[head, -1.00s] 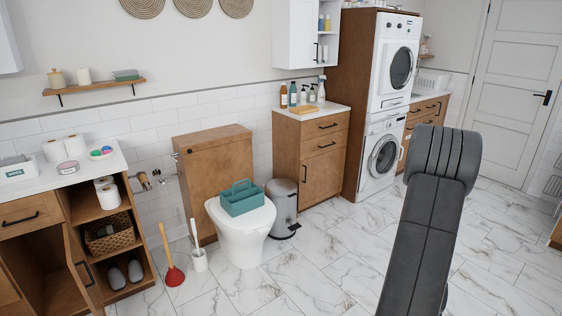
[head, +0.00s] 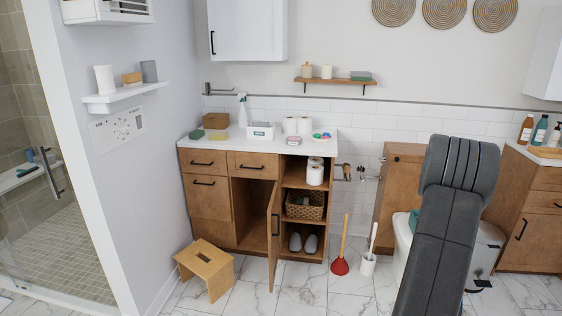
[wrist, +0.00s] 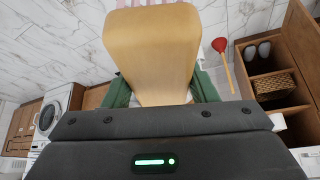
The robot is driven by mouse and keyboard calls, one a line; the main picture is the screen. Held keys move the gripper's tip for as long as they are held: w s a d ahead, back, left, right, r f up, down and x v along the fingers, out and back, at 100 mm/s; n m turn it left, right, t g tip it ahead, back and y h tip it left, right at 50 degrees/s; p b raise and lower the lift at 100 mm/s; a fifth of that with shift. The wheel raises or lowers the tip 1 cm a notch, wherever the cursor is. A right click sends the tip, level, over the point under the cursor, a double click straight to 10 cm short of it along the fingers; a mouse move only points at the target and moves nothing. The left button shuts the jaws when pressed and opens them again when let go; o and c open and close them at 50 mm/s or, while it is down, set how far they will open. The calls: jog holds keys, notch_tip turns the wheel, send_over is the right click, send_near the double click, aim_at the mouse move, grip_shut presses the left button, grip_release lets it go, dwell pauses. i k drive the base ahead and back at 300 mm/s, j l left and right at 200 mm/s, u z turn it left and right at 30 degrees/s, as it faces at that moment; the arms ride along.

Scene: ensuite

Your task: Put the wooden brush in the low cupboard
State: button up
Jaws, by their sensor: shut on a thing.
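The low cupboard (head: 254,205) is in the white-topped wooden vanity in the head view. Its door (head: 274,232) stands open, swung out toward the front, and the visible part inside looks empty. The brush is not visible in the head view.
A wooden stool (head: 206,268) stands left of the open door. Right of the cupboard are open shelves with a basket (head: 305,205) and slippers. A red plunger (head: 340,262) and toilet brush (head: 369,262) stand on the floor.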

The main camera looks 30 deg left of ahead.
aim_at(258, 240)
jog(key=i+u, duration=0.1)
jog(key=u, duration=0.3)
jog(key=i+u, duration=0.1)
jog(key=u, duration=0.3)
jog(key=i+u, duration=0.1)
jog(key=u, duration=0.25)
jog(key=i+l+u, duration=0.1)
jog(key=u, duration=0.3)
jog(key=i+l+u, duration=0.2)
jog(key=u, duration=0.15)
jog(key=i+l+u, duration=0.15)
jog(key=l+u, duration=0.2)
jog(key=i+l+u, duration=0.1)
jog(key=l+u, duration=0.25)
jog(key=l, duration=0.15)
jog(key=i+l+u, duration=0.1)
jog(key=l+u, duration=0.25)
